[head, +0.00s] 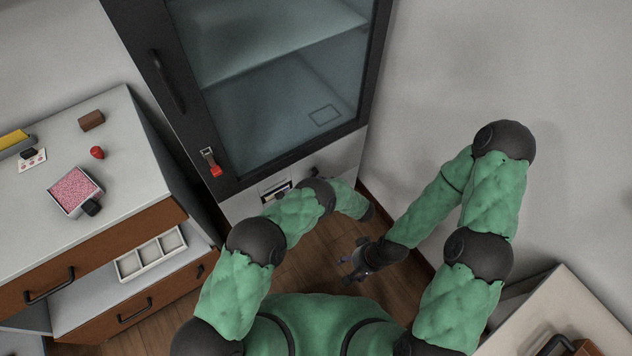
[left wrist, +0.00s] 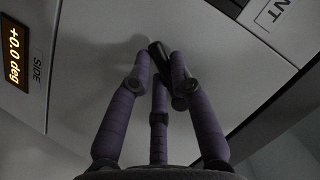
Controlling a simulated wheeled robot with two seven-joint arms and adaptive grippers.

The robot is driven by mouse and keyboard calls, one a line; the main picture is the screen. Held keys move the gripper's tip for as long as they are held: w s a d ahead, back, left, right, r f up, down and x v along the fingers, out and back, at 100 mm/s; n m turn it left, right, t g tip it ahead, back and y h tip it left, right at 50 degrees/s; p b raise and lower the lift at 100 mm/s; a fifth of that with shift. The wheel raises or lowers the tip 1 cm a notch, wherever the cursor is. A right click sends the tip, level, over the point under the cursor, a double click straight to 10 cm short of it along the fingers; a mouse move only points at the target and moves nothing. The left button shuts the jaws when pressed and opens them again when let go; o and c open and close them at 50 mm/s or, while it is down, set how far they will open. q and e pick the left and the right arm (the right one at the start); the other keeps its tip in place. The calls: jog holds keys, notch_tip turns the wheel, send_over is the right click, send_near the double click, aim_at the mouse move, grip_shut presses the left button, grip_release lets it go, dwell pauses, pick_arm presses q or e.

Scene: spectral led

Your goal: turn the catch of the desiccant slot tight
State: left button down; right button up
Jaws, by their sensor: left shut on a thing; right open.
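In the left wrist view my left gripper (left wrist: 163,72) has its purple fingers closed around a dark, bar-like catch (left wrist: 155,47) on a pale panel (left wrist: 95,60). The fingers cover much of the catch, so its exact angle is hard to tell. A lit display (left wrist: 13,52) on the panel reads "+0.0 deg", with "SIDE" printed beside it. Lettering ending in "NT" (left wrist: 283,8) shows at the upper right. In the head view my left arm hides this gripper and the catch at the cabinet's lower front (head: 240,206). My right gripper (head: 352,268) is open and empty above the floor.
The tall cabinet has a dark-framed glass door (head: 270,75) with a handle (head: 167,80) and a red-ended latch (head: 213,165). A drawer unit (head: 110,150) at left carries a pink-filled tray (head: 75,190). A pale unit (head: 560,310) stands at lower right. Wooden floor lies between.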

pick_arm(q)
jog(key=shift+w+r, duration=0.1)
dwell(0.4)
jog(key=c, duration=1.4)
grip_release()
jog(key=v, duration=1.2)
